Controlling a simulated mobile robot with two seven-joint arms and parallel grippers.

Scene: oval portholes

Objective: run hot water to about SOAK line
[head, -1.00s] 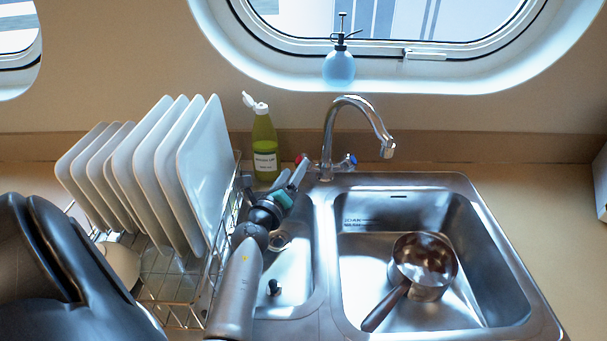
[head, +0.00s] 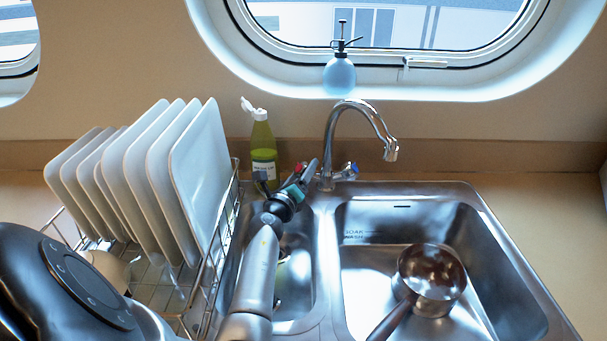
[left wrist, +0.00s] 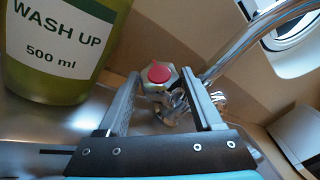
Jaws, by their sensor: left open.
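The red-topped hot tap knob (left wrist: 159,76) sits at the left of the tap base; in the head view its red top (head: 299,167) shows small behind my gripper. My left gripper (head: 309,172) is open; in the left wrist view its fingers stand either side of the knob, and I cannot tell if they touch it. The chrome spout (head: 390,149) hangs over the large right basin (head: 490,262), with no stream seen. SOAK and WASH marks (head: 355,233) are on its back wall. A saucepan (head: 431,281) lies in this basin. My right gripper is out of view.
A green WASH UP bottle (head: 264,150) stands close left of the tap. A blue-topped knob (head: 352,168) is on the tap's right. White plates (head: 197,170) fill a wire rack at left. A spray bottle (head: 339,73) stands by the porthole. The right counter is clear.

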